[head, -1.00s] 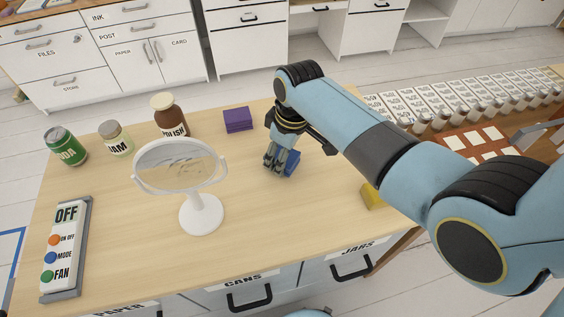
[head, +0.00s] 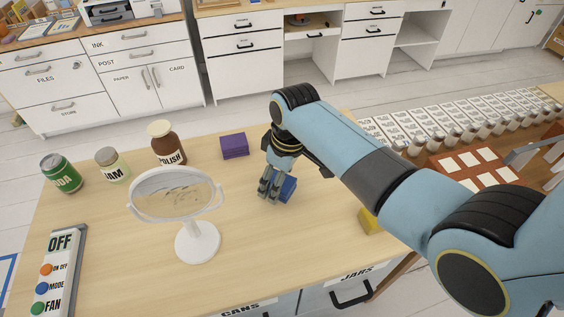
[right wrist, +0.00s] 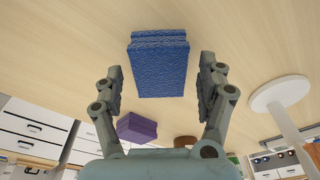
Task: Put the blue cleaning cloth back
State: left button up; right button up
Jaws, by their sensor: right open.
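The blue cleaning cloth (head: 288,188) is a folded block lying on the wooden desk (head: 290,245). My right gripper (head: 269,188) points down at it from above and partly hides it in the head view. In the right wrist view, the cloth (right wrist: 158,66) lies ahead of and between the lines of the two fingers. My right gripper (right wrist: 159,82) is open, with a gap to the cloth on both sides. I cannot tell how high the fingertips are above the desk. My left gripper is not in view.
A purple folded block (head: 234,146) lies behind the cloth and a yellow one (head: 370,222) lies to its right. A round mirror (head: 198,240), polish jar (head: 170,150), jam jar (head: 112,170) and soda can (head: 62,173) stand left. The desk's front middle is clear.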

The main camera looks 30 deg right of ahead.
aim_at(286, 184)
notch_tip(286, 184, up, 11)
jog(key=s, duration=0.1)
jog(key=shift+s+d+p, duration=0.25)
jog(key=shift+d+p, duration=0.1)
jog(key=shift+d, duration=0.1)
jog(key=shift+f, duration=0.15)
